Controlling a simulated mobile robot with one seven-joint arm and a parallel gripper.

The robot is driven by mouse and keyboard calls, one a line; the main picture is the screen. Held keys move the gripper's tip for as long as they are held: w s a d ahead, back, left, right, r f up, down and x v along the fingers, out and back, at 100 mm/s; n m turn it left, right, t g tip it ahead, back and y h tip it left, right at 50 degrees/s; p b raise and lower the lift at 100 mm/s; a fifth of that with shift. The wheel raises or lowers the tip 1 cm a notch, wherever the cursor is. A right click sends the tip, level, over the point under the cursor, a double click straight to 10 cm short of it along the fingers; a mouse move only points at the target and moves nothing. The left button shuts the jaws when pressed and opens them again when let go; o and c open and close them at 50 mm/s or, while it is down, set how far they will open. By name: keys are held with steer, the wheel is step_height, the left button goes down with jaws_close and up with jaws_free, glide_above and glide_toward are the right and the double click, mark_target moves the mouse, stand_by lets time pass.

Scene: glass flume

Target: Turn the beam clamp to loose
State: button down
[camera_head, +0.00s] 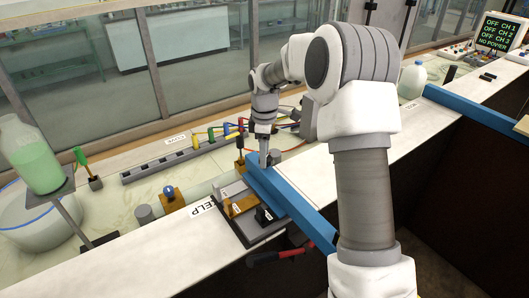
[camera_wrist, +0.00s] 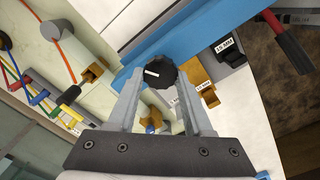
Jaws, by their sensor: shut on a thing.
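A black ribbed knob with a white pointer mark (camera_wrist: 160,72), which looks like the beam clamp's, sits at the edge of the blue beam (camera_wrist: 190,30). My gripper (camera_wrist: 155,80) is closed around the knob, one finger on each side. The white mark points toward the left in the wrist view.
Brass and black labelled blocks (camera_head: 242,206) sit close by on a grey tray. A red handle (camera_head: 285,256) sticks out below the counter edge. A socket strip (camera_head: 160,165) with coloured plugs lies behind. A bottle of green liquid (camera_head: 32,155) stands at left.

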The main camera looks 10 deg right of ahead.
steer(key=n+p, duration=0.1)
steer(key=n, duration=0.5)
steer(key=shift+r+p, duration=0.15)
steer(key=shift+p, duration=0.25)
steer(key=n+p, duration=0.1)
steer(key=n, duration=0.4)
steer(key=shift+s+p, duration=0.1)
steer(key=shift+p, duration=0.3)
steer(key=shift+n, duration=0.4)
steer(key=shift+c, duration=1.5)
jaws_free()
step_height(320, 180, up, 17)
steer(key=shift+s+b, duration=0.15)
steer(key=shift+b, duration=0.3)
steer(key=shift+r, duration=0.1)
